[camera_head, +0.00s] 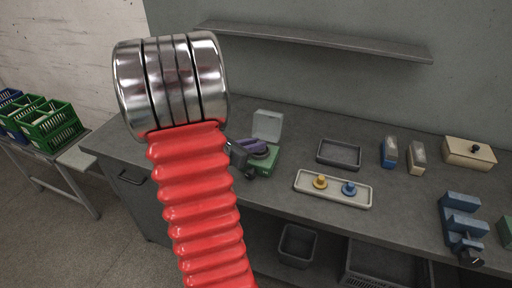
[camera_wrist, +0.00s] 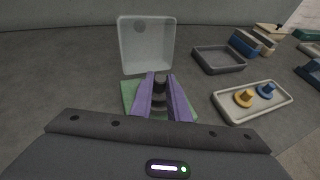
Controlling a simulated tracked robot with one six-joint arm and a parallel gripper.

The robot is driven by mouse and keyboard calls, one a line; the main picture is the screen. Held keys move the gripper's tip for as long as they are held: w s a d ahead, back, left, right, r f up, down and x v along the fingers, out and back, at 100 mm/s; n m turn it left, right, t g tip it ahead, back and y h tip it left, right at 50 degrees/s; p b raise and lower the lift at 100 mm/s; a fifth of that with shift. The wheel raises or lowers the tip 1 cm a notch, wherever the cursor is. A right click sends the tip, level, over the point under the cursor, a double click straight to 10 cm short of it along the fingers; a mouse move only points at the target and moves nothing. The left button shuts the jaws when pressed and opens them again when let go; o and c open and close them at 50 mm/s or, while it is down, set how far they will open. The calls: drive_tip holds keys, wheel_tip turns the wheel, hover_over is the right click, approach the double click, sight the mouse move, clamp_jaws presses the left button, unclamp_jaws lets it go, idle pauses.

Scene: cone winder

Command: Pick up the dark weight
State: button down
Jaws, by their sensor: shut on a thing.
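The dark weight (camera_wrist: 158,102) shows between the two purple fingers of my gripper (camera_wrist: 160,85) in the wrist view, and the fingers are shut on it. It is over or in the green box (camera_wrist: 130,92), which has its pale lid (camera_wrist: 146,45) standing open behind. In the head view my gripper (camera_head: 252,146) is at the green box (camera_head: 273,160), with the dark weight (camera_head: 261,154) at its fingers. The fingers hide part of the weight, and I cannot tell whether it is clear of the box.
A cream tray (camera_head: 304,188) right of the box holds a yellow weight (camera_head: 320,182) and a blue weight (camera_head: 349,189). An empty dark tray (camera_head: 339,154) lies behind it. A blue vise-like block (camera_head: 460,222) stands at the right. A shelf (camera_head: 315,42) runs along the wall above.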

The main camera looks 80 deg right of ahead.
wheel_tip(320, 180, up, 9)
drive_tip(key=shift+f, duration=0.2)
drive_tip(key=shift+w, duration=0.1)
idle(0.6)
